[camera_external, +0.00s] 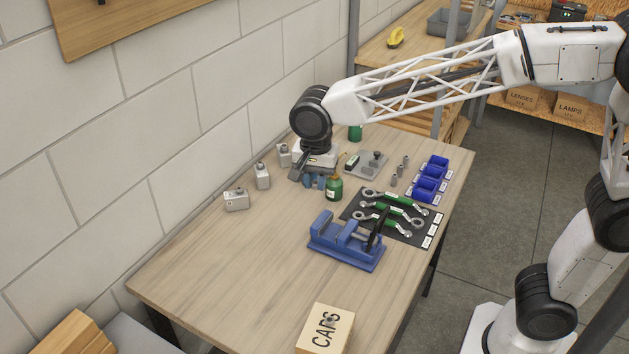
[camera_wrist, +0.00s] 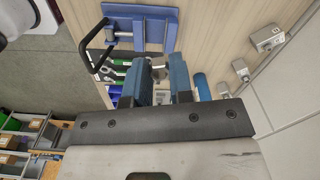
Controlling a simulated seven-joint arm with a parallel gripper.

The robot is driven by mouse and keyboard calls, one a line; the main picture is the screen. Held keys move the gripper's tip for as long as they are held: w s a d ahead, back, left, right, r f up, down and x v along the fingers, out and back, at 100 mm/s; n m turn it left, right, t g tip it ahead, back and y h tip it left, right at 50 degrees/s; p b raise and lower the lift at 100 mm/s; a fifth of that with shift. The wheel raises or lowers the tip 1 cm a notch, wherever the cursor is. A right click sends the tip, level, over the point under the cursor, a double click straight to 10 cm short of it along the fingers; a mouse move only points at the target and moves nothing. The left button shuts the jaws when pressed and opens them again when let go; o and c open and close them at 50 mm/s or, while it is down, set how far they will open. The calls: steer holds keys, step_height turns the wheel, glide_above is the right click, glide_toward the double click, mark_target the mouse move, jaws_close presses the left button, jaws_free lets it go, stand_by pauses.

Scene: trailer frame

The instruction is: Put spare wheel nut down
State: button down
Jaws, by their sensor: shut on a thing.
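A blue vise (camera_external: 345,247) stands in front of green-handled wrenches on a black mat (camera_external: 418,238). Blue bins (camera_external: 428,186) line the right edge. Grey metal blocks (camera_external: 236,200) are near the wall. A CAPS box (camera_external: 313,332) is at the front; the front-left bench is clear.

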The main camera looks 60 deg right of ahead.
steer(key=s+a+f+n, duration=0.1)
steer(key=s+a, duration=0.4)
steer(key=s, duration=0.4)
steer(key=s+a+f, duration=0.1)
steer(key=s+a, duration=0.3)
steer(key=s, duration=0.6)
steer(key=s+a+f+n, duration=0.1)
steer(key=s+a+f, duration=0.1)
steer(key=s+a, duration=0.5)
step_height(320, 180, down, 11)
steer(key=s+d, duration=0.1)
steer(key=d, duration=0.1)
steer(key=shift+s+d+r+m, duration=0.2)
steer(key=shift+s+m, duration=0.1)
steer(key=shift+s, duration=0.05)
glide_above(327, 337)
steer(key=shift+f, duration=0.7)
